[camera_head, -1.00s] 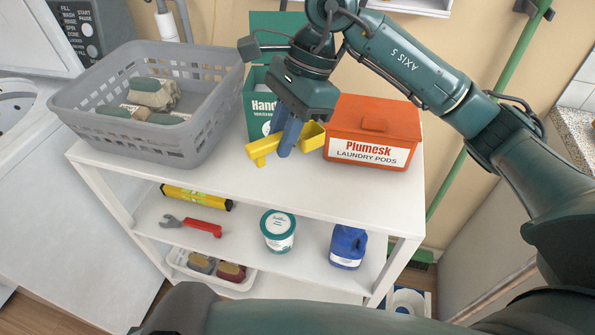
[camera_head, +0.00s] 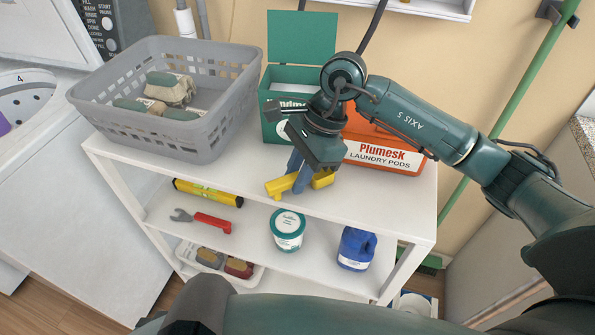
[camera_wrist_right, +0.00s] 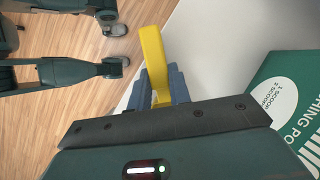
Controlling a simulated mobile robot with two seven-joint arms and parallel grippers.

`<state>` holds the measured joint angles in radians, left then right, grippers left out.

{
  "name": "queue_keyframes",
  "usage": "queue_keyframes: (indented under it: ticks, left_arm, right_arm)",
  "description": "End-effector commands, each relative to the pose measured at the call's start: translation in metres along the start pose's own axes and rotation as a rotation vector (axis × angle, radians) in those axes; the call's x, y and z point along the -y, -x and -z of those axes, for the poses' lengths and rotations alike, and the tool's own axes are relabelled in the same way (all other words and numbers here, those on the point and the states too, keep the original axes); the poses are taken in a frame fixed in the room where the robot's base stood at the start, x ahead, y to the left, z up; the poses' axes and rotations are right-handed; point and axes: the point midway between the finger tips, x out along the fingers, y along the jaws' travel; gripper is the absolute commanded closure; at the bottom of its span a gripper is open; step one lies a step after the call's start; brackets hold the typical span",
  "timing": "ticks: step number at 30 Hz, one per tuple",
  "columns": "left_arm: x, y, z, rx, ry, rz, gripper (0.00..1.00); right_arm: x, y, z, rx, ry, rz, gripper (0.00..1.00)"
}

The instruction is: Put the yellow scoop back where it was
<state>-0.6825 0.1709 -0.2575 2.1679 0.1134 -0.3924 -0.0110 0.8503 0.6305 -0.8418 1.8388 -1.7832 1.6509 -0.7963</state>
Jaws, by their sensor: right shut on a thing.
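The yellow scoop (camera_head: 281,187) is held by my right gripper (camera_head: 298,172) in front of the boxes, over the front part of the white shelf's top. The gripper is shut on it, and its blue fingers cover the scoop's middle. In the right wrist view the scoop (camera_wrist_right: 153,55) sticks out beyond the fingers (camera_wrist_right: 160,85). A green box (camera_head: 270,128) labelled as washing powder stands behind and left of the gripper, its lid (camera_head: 300,37) raised and pale contents showing. My left gripper cannot be made out.
An orange Plumesk box (camera_head: 385,156) stands right of the green box, partly behind my right arm. A grey basket (camera_head: 190,140) with several items stands at left on the white shelf unit (camera_head: 250,188). Its lower shelf holds a white tub (camera_head: 287,230) and a blue jug (camera_head: 356,248).

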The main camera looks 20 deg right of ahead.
Motion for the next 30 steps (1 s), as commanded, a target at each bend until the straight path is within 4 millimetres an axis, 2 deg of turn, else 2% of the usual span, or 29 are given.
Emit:
queue_keyframes:
  ticks: [5, 6, 14, 21, 25, 30]
  left_arm:
    - [0.001, -0.003, -0.005, 0.0, 0.003, -0.001, 1.0]
    - [0.001, -0.003, -0.005, 0.0, 0.006, -0.002, 1.0]
    - [0.001, -0.002, -0.003, -0.001, 0.006, -0.001, 1.0]
    - [0.001, -0.001, -0.001, -0.003, 0.006, -0.001, 1.0]
    - [0.001, 0.0, 0.002, -0.003, 0.0, 0.001, 1.0]
    - [0.001, -0.002, -0.001, -0.003, 0.003, 0.0, 1.0]
  right_arm:
    - [0.0, -0.004, 0.002, 0.0, 0.0, 0.0, 0.99]
    - [0.0, -0.004, 0.002, 0.0, 0.0, 0.0, 0.8]
    - [0.0, -0.003, 0.001, 0.0, 0.0, -0.001, 0.59]
    - [0.0, -0.002, 0.001, 0.0, 0.0, -0.001, 0.59]
    - [0.001, 0.005, 0.0, 0.0, 0.0, 0.002, 0.59]
    - [0.002, 0.037, 0.0, -0.001, -0.001, 0.006, 0.59]
